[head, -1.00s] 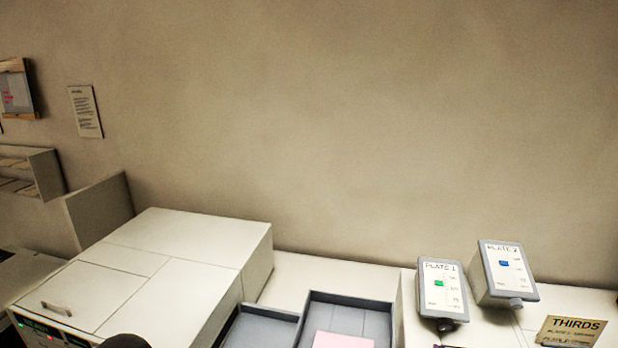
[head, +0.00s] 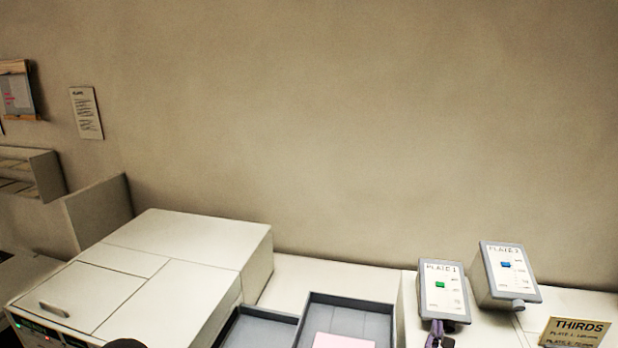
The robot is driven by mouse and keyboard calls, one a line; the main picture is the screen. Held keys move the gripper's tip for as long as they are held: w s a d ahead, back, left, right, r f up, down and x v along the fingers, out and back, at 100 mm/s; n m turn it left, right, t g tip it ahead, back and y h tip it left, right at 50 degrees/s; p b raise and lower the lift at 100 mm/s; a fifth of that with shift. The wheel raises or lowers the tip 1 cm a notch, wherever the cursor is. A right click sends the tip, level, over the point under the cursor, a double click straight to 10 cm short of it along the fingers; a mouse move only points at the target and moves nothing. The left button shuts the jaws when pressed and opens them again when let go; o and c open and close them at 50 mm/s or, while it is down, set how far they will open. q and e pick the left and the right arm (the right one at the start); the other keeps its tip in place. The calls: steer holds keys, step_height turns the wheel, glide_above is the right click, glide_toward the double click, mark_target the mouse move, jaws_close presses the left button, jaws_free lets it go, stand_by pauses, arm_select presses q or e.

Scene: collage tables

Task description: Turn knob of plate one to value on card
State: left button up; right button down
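The plate 1 box (head: 441,276) stands tilted at the right, with a white scale face and a green marker. Its knob, at the lower edge, is mostly hidden by my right gripper (head: 437,333). Only the dark purplish tip of that gripper shows, at or against the knob; I cannot tell whether its fingers are closed on it. My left gripper is not in view.
The plate 2 box (head: 505,268), with a blue marker and its own knob (head: 518,303), stands close to the right of plate 1. A grey tray (head: 352,309) with a pink sheet (head: 343,341) lies to the left. A large white machine (head: 150,265) fills the left.

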steer(key=shift+d+f+b, duration=0.15)
steer(key=shift+d+b, duration=0.1)
steer(key=shift+b, duration=0.3)
stand_by(0.9)
steer(key=shift+s+d+r+b, duration=0.2)
steer(key=shift+s+d+b, duration=0.1)
steer(key=shift+b, duration=1.3)
steer(key=shift+s+d+f+b, duration=0.2)
steer(key=shift+d+b, duration=0.05)
steer(key=shift+b, duration=1.75)
steer(key=shift+r, duration=0.1)
steer(key=shift+r+b, duration=0.2)
steer(key=shift+b, duration=0.2)
steer(key=shift+s+a+b, duration=0.15)
steer(key=shift+s+b, duration=0.3)
steer(key=shift+s, duration=0.2)
steer(key=shift+d+f+b+v, duration=0.1)
steer(key=shift+b+v, duration=0.4)
steer(key=shift+v, duration=0.5)
steer(key=shift+d+f+b+v, duration=0.15)
steer(key=shift+b+v, duration=0.35)
steer(key=shift+v, duration=0.45)
steer(key=shift+s, duration=0.3)
steer(key=shift+a+r, duration=0.1)
